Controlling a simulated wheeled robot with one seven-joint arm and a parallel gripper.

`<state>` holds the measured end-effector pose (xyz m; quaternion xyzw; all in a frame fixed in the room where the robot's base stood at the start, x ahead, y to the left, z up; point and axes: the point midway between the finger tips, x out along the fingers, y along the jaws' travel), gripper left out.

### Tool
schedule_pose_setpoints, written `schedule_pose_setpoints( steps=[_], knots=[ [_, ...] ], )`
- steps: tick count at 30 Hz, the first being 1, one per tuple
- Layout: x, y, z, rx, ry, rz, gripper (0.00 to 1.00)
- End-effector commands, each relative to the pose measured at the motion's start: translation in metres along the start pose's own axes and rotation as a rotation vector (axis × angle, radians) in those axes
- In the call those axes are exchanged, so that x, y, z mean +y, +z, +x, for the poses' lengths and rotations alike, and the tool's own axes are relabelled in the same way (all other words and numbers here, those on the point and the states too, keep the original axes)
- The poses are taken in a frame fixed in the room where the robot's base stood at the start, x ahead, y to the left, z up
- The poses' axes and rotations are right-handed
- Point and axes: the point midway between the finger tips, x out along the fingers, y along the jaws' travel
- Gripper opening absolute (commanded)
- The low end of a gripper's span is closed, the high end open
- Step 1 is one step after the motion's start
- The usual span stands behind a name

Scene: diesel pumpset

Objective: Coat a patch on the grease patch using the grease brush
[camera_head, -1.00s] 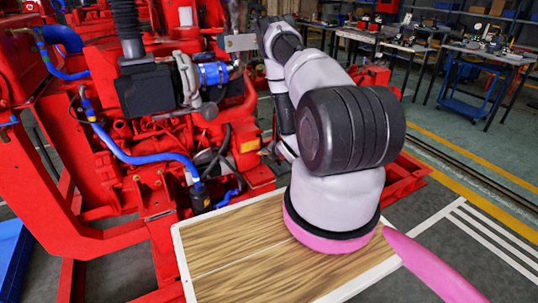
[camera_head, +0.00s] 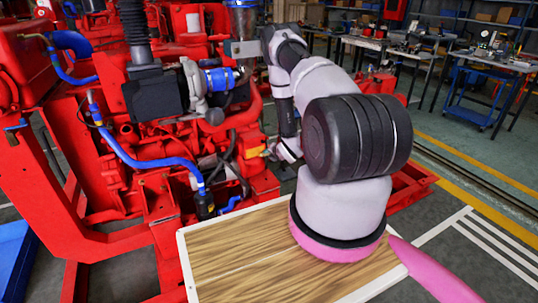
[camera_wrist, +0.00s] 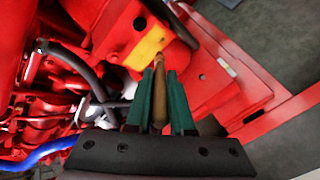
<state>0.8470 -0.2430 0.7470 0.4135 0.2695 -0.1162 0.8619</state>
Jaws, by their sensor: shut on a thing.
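A flat yellow patch (camera_wrist: 149,46), which I take as the grease patch, is on a red part of the pumpset. It also shows in the head view (camera_head: 255,152). My gripper (camera_wrist: 162,76) has green fingers shut on the grease brush (camera_wrist: 160,92), a slim brown stick. The brush's far end overlaps the patch's near edge in the wrist view. I cannot tell whether it touches. No coating on the patch can be made out. In the head view my gripper (camera_head: 287,150) is small, just right of the patch.
The red engine frame (camera_head: 125,150) with blue hoses (camera_head: 150,163) fills the left. A dark hose (camera_wrist: 75,61) runs close left of the patch in the wrist view. Workbenches (camera_head: 490,62) stand far back right. Grey floor is open at the right.

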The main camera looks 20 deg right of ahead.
Motion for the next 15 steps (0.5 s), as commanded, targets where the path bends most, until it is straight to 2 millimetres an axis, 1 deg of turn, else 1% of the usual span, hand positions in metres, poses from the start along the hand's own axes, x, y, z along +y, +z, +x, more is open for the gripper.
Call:
schedule_pose_setpoints(
  steps=[15],
  knots=[
    [0.0033,0.0027,0.0062,0.0,0.001,-0.001,0.0]
  ],
)
